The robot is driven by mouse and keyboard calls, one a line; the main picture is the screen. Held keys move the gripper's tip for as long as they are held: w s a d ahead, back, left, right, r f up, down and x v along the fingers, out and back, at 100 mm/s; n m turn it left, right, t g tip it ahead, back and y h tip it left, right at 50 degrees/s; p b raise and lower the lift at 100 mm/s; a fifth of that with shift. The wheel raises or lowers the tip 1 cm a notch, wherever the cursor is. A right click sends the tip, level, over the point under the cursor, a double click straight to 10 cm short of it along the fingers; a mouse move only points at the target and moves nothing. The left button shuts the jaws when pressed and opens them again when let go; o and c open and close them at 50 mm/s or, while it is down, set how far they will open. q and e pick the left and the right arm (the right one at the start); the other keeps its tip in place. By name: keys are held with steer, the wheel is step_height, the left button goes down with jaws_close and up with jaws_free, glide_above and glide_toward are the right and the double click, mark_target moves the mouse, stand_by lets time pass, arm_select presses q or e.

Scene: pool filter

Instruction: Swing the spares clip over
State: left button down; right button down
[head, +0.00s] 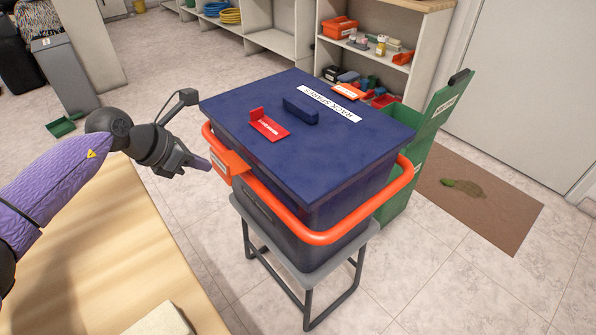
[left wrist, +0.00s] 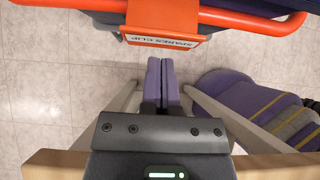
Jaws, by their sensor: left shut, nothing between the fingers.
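The spares clip is an orange bail (head: 318,236) running around the front and sides of a dark blue lidded box (head: 330,130). Its orange labelled tab (head: 231,165) is at the box's left corner. In the left wrist view the tab (left wrist: 165,40) reads "SPARES CLIP" and lies just ahead of my fingertips. My left gripper (head: 205,164) is shut and empty, close to the tab; a small gap shows between them in the left wrist view (left wrist: 161,62). My right gripper is not in view.
The box stands on a grey stool (head: 290,262). A red tag (head: 268,127) and a dark handle (head: 300,110) are on its lid. A green bin (head: 412,165) stands close behind. A wooden table (head: 110,255) is at lower left. Floor at right front is clear.

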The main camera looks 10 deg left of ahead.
mark_target(213, 151)
arm_select(q)
steer(key=shift+w+d+f, duration=0.1)
steer(key=shift+w+d, duration=0.15)
steer(key=shift+w, duration=0.05)
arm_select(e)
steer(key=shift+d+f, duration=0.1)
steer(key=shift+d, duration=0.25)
arm_select(q)
steer(key=shift+w+d, duration=0.2)
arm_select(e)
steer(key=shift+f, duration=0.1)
arm_select(q)
steer(key=shift+w, duration=0.1)
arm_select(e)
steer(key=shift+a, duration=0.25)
arm_select(q)
steer(key=shift+w+d+r, duration=0.2)
steer(key=shift+d+r, duration=0.05)
steer(key=shift+r, duration=0.1)
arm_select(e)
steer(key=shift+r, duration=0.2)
arm_select(q)
steer(key=shift+w+d+r, duration=0.35)
steer(key=shift+r, duration=0.05)
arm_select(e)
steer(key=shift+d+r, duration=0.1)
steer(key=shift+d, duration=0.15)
